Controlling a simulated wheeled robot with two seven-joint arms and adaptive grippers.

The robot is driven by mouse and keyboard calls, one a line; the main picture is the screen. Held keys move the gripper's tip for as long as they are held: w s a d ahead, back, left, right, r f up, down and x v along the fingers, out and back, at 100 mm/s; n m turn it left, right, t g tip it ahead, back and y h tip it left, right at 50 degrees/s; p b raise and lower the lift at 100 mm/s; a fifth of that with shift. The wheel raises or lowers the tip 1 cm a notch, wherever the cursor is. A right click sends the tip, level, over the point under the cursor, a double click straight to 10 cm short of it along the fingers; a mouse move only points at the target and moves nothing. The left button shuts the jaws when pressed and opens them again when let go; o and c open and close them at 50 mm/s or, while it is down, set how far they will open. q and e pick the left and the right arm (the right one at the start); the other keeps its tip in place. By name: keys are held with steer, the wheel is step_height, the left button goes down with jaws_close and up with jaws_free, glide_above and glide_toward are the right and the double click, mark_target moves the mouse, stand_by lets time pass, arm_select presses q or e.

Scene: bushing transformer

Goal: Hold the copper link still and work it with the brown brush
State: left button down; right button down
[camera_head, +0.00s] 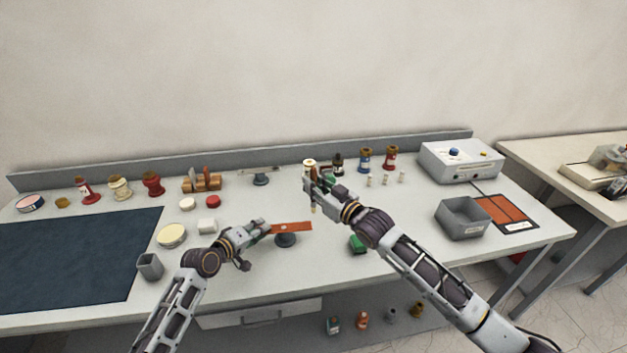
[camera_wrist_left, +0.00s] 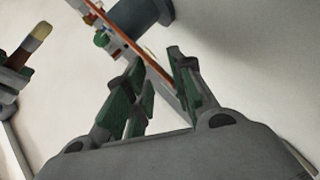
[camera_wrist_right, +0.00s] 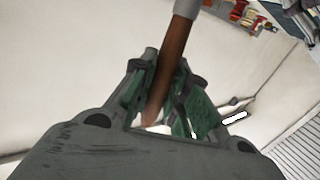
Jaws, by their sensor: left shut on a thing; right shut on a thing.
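The copper link (camera_head: 292,228) is a flat orange-brown strip lying out over a dark round stand (camera_head: 286,241). My left gripper (camera_head: 265,230) is shut on its left end. In the left wrist view the link (camera_wrist_left: 138,47) shows nearly edge-on between the green-padded fingers. My right gripper (camera_head: 312,190) is raised behind and right of the link, shut on the brown brush. The brush's brown handle (camera_wrist_right: 171,70) runs between the fingers in the right wrist view. Its pale tip (camera_wrist_left: 42,32) shows in the left wrist view, apart from the link.
A green block (camera_head: 357,243) lies right of the link. A grey bin (camera_head: 463,218) and an orange mat (camera_head: 503,211) are further right. Several bottles and a wooden rack (camera_head: 201,184) stand along the back. A dark mat (camera_head: 75,258) covers the left.

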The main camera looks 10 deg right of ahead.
arm_select(q)
steer(key=shift+s+f, duration=0.2)
steer(key=shift+f, duration=0.4)
arm_select(e)
steer(key=shift+a+f, duration=0.1)
steer(key=shift+f, duration=2.6)
steer(key=shift+a, duration=3.25)
steer(key=shift+d+f, duration=0.15)
steer(key=shift+d, duration=1.55)
steer(key=shift+d+f, duration=0.1)
steer(key=shift+d, duration=1.6)
steer(key=shift+r, duration=4.1)
arm_select(q)
steer(key=c, duration=1.1)
jaws_free()
steer(key=shift+r, duration=0.1)
steer(key=shift+c, duration=0.2)
arm_select(e)
steer(key=shift+a, duration=0.1)
arm_select(q)
steer(key=shift+w+r, duration=0.1)
steer(key=shift+w, duration=0.05)
arm_select(e)
steer(key=shift+w+f, duration=0.1)
arm_select(q)
steer(key=shift+r, duration=0.1)
